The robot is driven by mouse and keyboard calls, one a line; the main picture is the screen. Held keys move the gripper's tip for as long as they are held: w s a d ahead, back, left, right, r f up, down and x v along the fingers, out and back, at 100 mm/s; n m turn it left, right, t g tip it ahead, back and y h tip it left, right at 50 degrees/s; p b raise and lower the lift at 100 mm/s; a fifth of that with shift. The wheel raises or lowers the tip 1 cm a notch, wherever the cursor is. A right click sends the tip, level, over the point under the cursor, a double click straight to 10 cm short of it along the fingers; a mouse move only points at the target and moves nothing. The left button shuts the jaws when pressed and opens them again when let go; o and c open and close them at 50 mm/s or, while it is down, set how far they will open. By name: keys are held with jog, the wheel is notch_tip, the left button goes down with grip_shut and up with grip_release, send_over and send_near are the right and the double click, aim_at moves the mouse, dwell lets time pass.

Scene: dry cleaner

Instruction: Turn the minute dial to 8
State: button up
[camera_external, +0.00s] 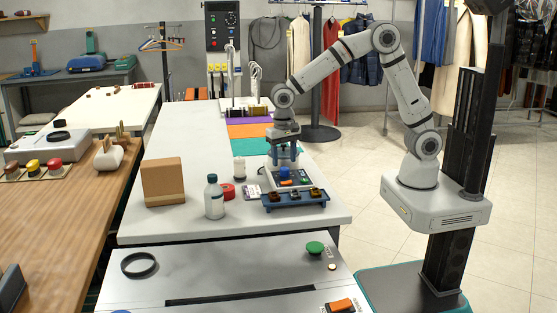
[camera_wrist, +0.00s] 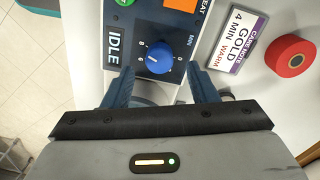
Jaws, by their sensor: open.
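The minute dial is a blue knob (camera_wrist: 160,59) on a dark panel (camera_wrist: 180,25) marked "MIN", with digits around it, in the wrist view. A white line on the knob points up and left. The panel also shows an "IDLE" label (camera_wrist: 114,45). My gripper (camera_wrist: 163,82) is open, with one blue finger on each side just short of the knob, and nothing is between them. In the external view my gripper (camera_external: 284,155) points down over the small control box, where the blue knob (camera_external: 285,172) shows below the fingers.

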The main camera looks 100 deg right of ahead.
aim_at(284, 169)
notch_tip(284, 169, up, 4)
jog(key=shift+w+r, duration=0.1)
dwell(0.5)
jog(key=s+a+r+n+t, duration=0.1)
jog(key=s+n, duration=0.3)
jog(key=s, duration=0.4)
jog(key=s+a+r+n+t+p, duration=0.1)
jog(key=s+a+r+n, duration=0.1)
jog(key=s+n, duration=0.3)
jog(key=s+a+r+n+t+p, duration=0.1)
jog(key=s+r+n, duration=0.2)
jog(key=s, duration=0.9)
jog(key=shift+s+a+r+n, duration=0.2)
jog(key=shift+a+r+n, duration=0.2)
jog(key=shift+n, duration=0.8)
notch_tip(284, 169, down, 32)
jog(key=g+b, duration=0.1)
jog(key=b, duration=2.7)
jog(key=shift+w, duration=0.2)
